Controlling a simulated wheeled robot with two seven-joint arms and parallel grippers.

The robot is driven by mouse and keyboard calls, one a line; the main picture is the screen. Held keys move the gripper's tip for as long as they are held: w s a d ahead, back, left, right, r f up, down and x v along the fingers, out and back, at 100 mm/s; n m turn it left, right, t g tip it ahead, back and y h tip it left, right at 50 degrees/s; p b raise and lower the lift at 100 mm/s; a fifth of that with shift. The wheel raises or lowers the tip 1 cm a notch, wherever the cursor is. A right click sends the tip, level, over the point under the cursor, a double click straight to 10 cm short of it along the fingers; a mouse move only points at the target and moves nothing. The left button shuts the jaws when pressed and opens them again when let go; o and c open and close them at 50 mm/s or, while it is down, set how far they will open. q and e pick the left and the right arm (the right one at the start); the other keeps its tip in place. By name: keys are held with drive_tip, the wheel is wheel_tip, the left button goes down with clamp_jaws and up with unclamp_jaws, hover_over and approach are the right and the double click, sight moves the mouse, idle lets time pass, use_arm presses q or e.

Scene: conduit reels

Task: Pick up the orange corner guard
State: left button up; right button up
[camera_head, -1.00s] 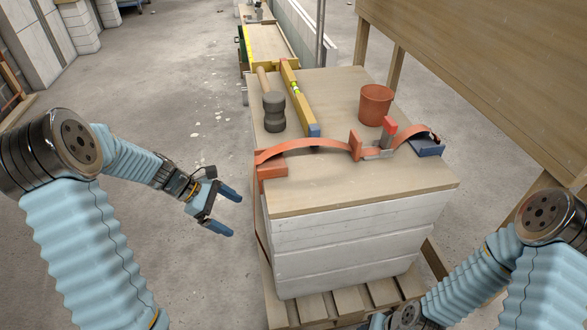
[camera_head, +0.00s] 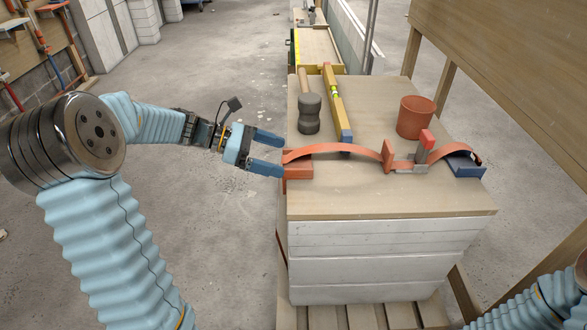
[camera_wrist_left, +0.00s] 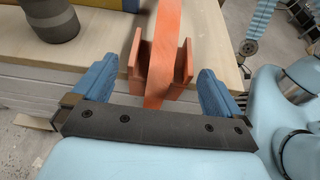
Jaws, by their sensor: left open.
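The orange corner guard (camera_head: 298,172) sits on the left edge of the wood-topped stack, with an orange strap (camera_head: 335,150) running over it. My left gripper (camera_head: 277,154) is open at the stack's left edge, its blue fingertips pointing at the guard. In the left wrist view the guard (camera_wrist_left: 181,72) stands ahead, between the lines of the two open fingers (camera_wrist_left: 157,78), with the strap down its middle. I cannot tell whether the fingers touch it. My right gripper is out of view; only part of that arm shows at the bottom right.
The strap runs through a metal ratchet (camera_head: 405,166) with a red-tipped handle to a blue corner guard (camera_head: 466,165). Open floor lies left.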

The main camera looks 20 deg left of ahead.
sight(305, 165)
use_arm(q)
drive_tip(key=x, duration=0.3)
drive_tip(key=shift+w+d+f, duration=0.1)
drive_tip(key=shift+d+f, duration=0.1)
drive_tip(key=shift+d, duration=0.15)
drive_tip(key=shift+c, duration=0.3)
